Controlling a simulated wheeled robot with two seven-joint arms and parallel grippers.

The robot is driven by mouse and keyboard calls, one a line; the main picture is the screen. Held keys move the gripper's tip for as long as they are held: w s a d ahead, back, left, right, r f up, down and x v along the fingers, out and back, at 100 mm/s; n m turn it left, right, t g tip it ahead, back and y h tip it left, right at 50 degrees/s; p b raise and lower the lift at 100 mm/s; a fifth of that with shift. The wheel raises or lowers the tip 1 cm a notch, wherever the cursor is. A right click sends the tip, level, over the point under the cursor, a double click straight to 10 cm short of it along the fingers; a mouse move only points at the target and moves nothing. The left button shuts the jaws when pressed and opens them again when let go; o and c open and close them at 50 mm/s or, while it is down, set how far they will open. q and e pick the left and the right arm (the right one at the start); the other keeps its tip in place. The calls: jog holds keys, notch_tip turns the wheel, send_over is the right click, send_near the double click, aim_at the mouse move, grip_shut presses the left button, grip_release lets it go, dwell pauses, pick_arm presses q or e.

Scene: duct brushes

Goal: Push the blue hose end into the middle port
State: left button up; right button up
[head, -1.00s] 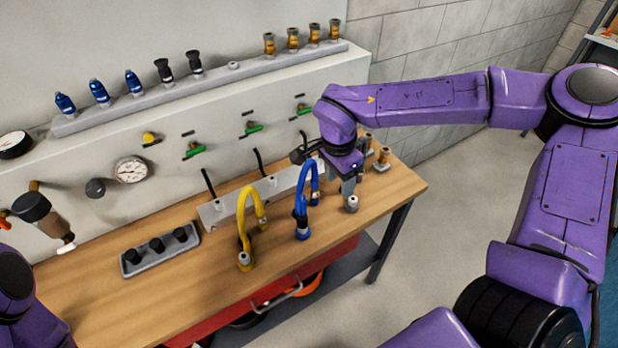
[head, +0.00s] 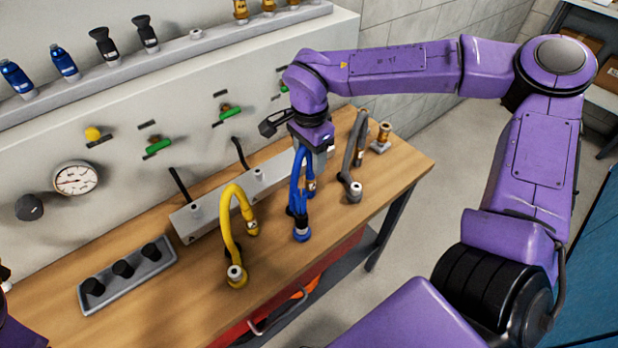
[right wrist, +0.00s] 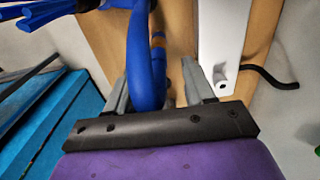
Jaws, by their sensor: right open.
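The blue hose (head: 296,190) stands as an upright loop on the wooden bench, with a collared lower end (head: 302,231). My right gripper (head: 311,158) is at the top of the loop and hides part of it. In the right wrist view the blue hose (right wrist: 146,70) passes between the open fingers (right wrist: 158,88), closer to the left finger. The pale port block (head: 222,205) lies behind the hoses. Its left port (head: 197,207) and middle port (head: 258,175) show; its right part is hidden behind my gripper. My left gripper is out of view.
A yellow hose loop (head: 232,200) stands left of the blue one, and a grey hose (head: 354,160) stands close on the right. A grey tray (head: 140,285) with black caps lies at the left. A brass fitting (head: 384,135) stands near the bench's right end.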

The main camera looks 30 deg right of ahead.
aim_at(310, 180)
jog(key=shift+s, duration=0.1)
jog(key=shift+f+b, duration=0.2)
jog(key=shift+b, duration=0.15)
notch_tip(310, 180, down, 5)
jog(key=b, duration=0.5)
jog(key=shift+r+b, duration=0.15)
jog(key=shift+b, duration=0.15)
jog(key=shift+f, duration=1.55)
jog(key=shift+r, duration=0.1)
jog(key=shift+p, duration=0.5)
